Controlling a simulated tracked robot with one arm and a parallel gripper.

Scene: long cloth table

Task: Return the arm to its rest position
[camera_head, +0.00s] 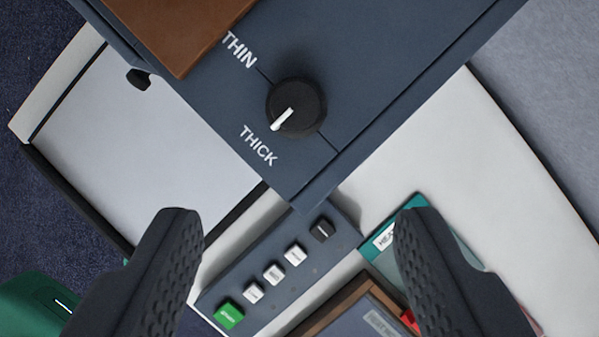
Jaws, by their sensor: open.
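My gripper (291,225) is open, its two dark ridged fingers wide apart at the bottom left and bottom right. Nothing is held between the fingers. Beyond them is a dark blue machine (400,50) with a black round knob (296,107). The knob has a white pointer, which points down-left towards the word THICK; the word THIN is at the upper left. The fingers look apart from the knob. A blue button strip (310,272) with several white keys, a black key and a green key (229,314) shows between the fingers. The rest of my arm is out of view.
A white sheet or tray (130,140) with a dark edge lies at the left. A brown block (180,30) is on the machine. A teal item (384,262) and a brown-framed box (345,308) are partly behind the right finger. A green object (30,305) is at lower left.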

